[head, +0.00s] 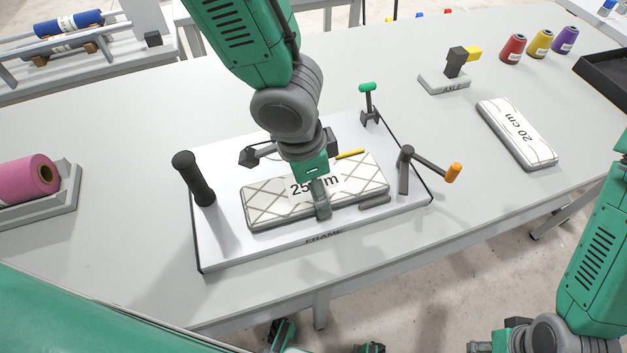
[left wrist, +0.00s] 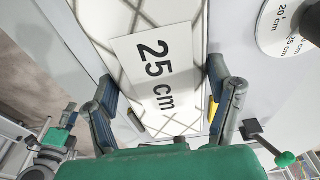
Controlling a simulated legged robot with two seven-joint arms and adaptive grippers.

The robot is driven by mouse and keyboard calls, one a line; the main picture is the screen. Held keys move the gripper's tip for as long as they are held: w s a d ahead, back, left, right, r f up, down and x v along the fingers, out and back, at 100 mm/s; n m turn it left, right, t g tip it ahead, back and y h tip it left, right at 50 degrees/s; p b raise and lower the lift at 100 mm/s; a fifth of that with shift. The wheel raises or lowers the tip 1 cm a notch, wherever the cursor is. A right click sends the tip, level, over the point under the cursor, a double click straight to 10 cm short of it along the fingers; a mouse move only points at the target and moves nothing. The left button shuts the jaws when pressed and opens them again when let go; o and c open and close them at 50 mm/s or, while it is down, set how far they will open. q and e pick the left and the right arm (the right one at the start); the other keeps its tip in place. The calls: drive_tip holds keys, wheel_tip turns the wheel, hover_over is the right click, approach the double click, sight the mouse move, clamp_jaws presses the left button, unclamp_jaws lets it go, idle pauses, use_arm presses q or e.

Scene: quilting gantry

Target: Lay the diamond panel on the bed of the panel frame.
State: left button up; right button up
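The diamond panel (head: 265,207), white with grey diamond lines and a "25 cm" label, lies flat over the white bed of the panel frame (head: 225,245). My left gripper (head: 318,192) comes down over its middle. In the left wrist view its two fingers (left wrist: 163,82) stand at opposite long edges of the panel (left wrist: 180,110) and appear to touch them. In the head view one finger covers part of the near edge; the far finger is mostly hidden. Whether the panel fully rests on the bed is unclear. My right arm is at the lower right; its fingers are not clearly visible.
On the frame stand a black post (head: 193,178), a green-knobbed lever (head: 367,100) and an orange-handled lever (head: 430,168). A "20 cm" panel (head: 517,134), an axle block (head: 447,80) and thread spools (head: 540,43) are to the right. A pink roll (head: 28,178) is at left.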

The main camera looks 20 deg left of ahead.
use_arm(q)
drive_tip(key=shift+o, duration=1.1)
drive_tip(key=shift+a, duration=0.3)
drive_tip(key=shift+a+r, duration=0.1)
drive_tip(key=shift+r, duration=0.2)
wheel_tip(320, 180, up, 11)
drive_tip(key=a, duration=0.1)
drive_tip(key=shift+s, duration=0.45)
